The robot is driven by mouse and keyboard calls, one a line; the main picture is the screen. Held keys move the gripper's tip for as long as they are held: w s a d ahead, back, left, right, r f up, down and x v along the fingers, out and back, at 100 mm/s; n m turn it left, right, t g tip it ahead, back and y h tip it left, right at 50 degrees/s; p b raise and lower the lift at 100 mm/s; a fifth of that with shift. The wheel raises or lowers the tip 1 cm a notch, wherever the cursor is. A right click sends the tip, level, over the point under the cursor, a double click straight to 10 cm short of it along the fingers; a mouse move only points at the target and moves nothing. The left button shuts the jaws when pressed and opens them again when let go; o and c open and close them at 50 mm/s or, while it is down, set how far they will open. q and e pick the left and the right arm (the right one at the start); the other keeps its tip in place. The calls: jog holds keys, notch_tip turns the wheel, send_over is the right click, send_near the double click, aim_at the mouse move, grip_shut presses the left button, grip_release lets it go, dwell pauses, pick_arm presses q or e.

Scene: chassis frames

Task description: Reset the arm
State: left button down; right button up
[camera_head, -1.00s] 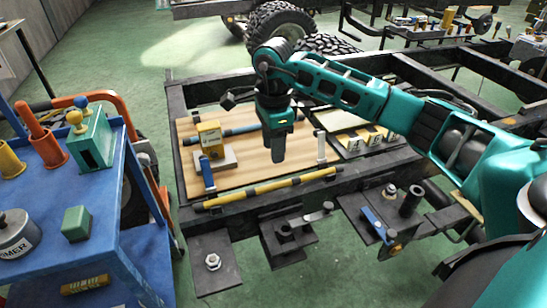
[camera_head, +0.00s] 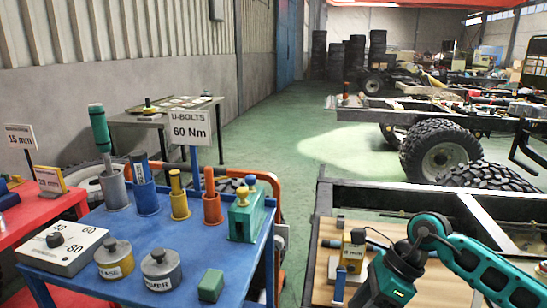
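My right arm (camera_head: 490,265) comes in from the lower right in the head view, teal and dark. It bends at an elbow-like joint down to a teal wrist and gripper housing (camera_head: 385,285) at the bottom edge. The fingers are cut off below the picture, so I cannot tell whether they are open or shut. The housing hangs over a wooden board (camera_head: 322,265) on the near chassis frame (camera_head: 375,195), just right of a yellow block tool (camera_head: 353,252). My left arm and gripper are not in view.
A blue cart (camera_head: 120,235) at left carries tool cups, a U-BOLTS 60 Nm sign (camera_head: 190,130), grey weights (camera_head: 161,268) and a green block (camera_head: 211,285). A red table (camera_head: 35,215) stands further left. Green floor (camera_head: 270,140) lies clear beyond; wheels (camera_head: 440,150) stand behind the chassis.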

jog(key=s+a+r+m+t+y+p, duration=0.15)
jog(key=a+r+m+t+y, duration=0.25)
jog(key=a+m+y, duration=0.4)
jog(key=s+a+r+m+t+y+p, duration=0.15)
jog(key=a+r+m+t+y, duration=0.3)
jog(key=m, duration=0.45)
jog(key=d+f+m+t+h+p, duration=0.1)
jog(key=d+f+m+t+h, duration=0.35)
jog(key=m, duration=0.55)
jog(key=d+f+m+t+h, duration=0.35)
jog(key=m+h, duration=0.25)
jog(key=m, duration=0.4)
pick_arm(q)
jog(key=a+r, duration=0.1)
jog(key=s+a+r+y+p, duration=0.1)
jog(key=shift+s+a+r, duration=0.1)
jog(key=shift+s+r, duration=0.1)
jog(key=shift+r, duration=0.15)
pick_arm(e)
jog(key=s+d+f+m+g+h, duration=0.5)
jog(key=s+f+m+h, duration=0.1)
jog(key=s+f+m, duration=0.5)
jog(key=shift+s+f, duration=0.4)
jog(key=shift+f, duration=0.15)
